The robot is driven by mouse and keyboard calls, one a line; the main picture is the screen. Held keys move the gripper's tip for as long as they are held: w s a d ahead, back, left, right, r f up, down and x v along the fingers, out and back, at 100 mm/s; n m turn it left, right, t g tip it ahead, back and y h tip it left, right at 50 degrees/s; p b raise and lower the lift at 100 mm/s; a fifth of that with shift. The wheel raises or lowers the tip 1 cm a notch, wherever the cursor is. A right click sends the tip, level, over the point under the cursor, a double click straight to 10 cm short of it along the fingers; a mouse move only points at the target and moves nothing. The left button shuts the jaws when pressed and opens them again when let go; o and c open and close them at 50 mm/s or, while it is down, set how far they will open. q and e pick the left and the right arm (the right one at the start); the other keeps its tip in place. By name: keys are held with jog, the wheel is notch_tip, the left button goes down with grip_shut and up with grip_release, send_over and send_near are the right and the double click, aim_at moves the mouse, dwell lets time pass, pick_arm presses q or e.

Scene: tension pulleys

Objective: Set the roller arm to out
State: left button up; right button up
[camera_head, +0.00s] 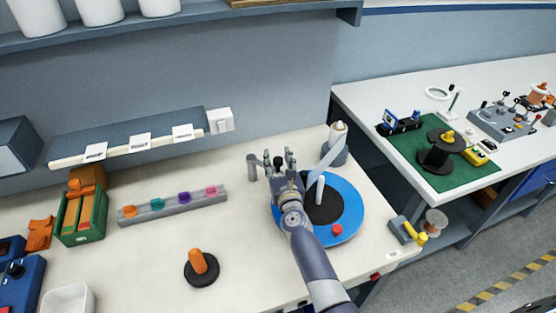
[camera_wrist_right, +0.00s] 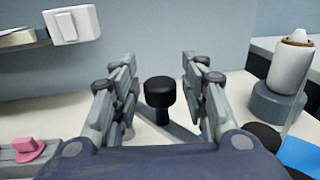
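My right gripper (camera_head: 272,164) reaches in from the bottom of the head view, over the white bench beside the blue disc. In the right wrist view my right gripper (camera_wrist_right: 162,98) is open, its two fingers spread wide. A black round knob (camera_wrist_right: 160,92) on a short stem stands beyond and between the fingers, with a gap on both sides. In the head view the knob is small and partly hidden by the gripper. I cannot tell which part is the roller arm or how it is set. My left gripper is not in view.
A blue disc (camera_head: 347,205) with a black centre, a white post and a red knob lies right of my gripper. A white spool (camera_head: 338,131) stands behind it. A grey rail (camera_head: 172,206) with coloured knobs lies left. The bench front is mostly free.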

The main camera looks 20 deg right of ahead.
grip_shut()
jog(key=shift+w+d+f+n+y+b, duration=0.2)
jog(key=shift+d+n+y+b, duration=0.1)
jog(key=shift+y+b, duration=0.15)
jog(key=shift+w+d+r+n+y+b, duration=0.1)
jog(key=shift+w+n+y+b, duration=0.15)
jog(key=shift+y, duration=0.15)
jog(key=shift+w+d+n+y+b, duration=0.1)
jog(key=shift+n+y+b, duration=0.15)
jog(key=shift+y, duration=0.1)
